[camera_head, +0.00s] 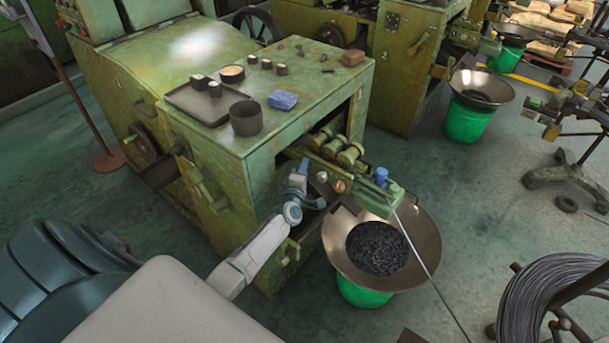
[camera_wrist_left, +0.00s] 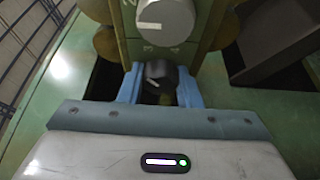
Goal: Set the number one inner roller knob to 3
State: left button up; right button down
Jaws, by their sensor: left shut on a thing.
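My left gripper (camera_head: 303,170) is at the front of the green machine (camera_head: 222,145), beside its roller unit. In the left wrist view its two blue fingers (camera_wrist_left: 159,88) are shut on a small dark knob (camera_wrist_left: 157,75), one finger on each side. The knob has a pale pointer mark slanting across its face. A larger light grey knob (camera_wrist_left: 166,17) sits just above it, with dial numbers around it, among them 2 and 3. I cannot read the held knob's own scale or setting. The arm hides the knobs in the head view. My right gripper is not in view.
Green rollers (camera_head: 350,154) and a blue-capped block (camera_head: 381,178) sit right of my gripper. A wide pan (camera_head: 425,235) of dark pieces stands on a green bucket (camera_head: 363,291) close by. A mug (camera_head: 245,118) and blue cloth (camera_head: 283,100) are on the machine top.

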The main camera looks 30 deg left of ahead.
pick_arm(q)
jog(key=shift+f+m+b, duration=0.2)
jog(key=shift+m+b, duration=0.5)
jog(key=shift+m, duration=0.1)
jog(key=shift+m+t, duration=0.3)
jog(key=shift+t, duration=0.1)
jog(key=shift+b, duration=0.3)
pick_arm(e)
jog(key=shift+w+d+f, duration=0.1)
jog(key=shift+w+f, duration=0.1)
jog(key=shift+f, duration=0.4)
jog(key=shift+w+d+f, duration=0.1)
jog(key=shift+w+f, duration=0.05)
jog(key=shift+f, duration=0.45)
pick_arm(q)
jog(key=shift+r, duration=0.1)
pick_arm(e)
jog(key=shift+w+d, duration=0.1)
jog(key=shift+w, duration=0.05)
pick_arm(q)
jog(key=o, duration=0.9)
jog(key=shift+o, duration=0.4)
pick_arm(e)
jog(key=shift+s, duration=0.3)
pick_arm(q)
jog(key=shift+r, duration=0.15)
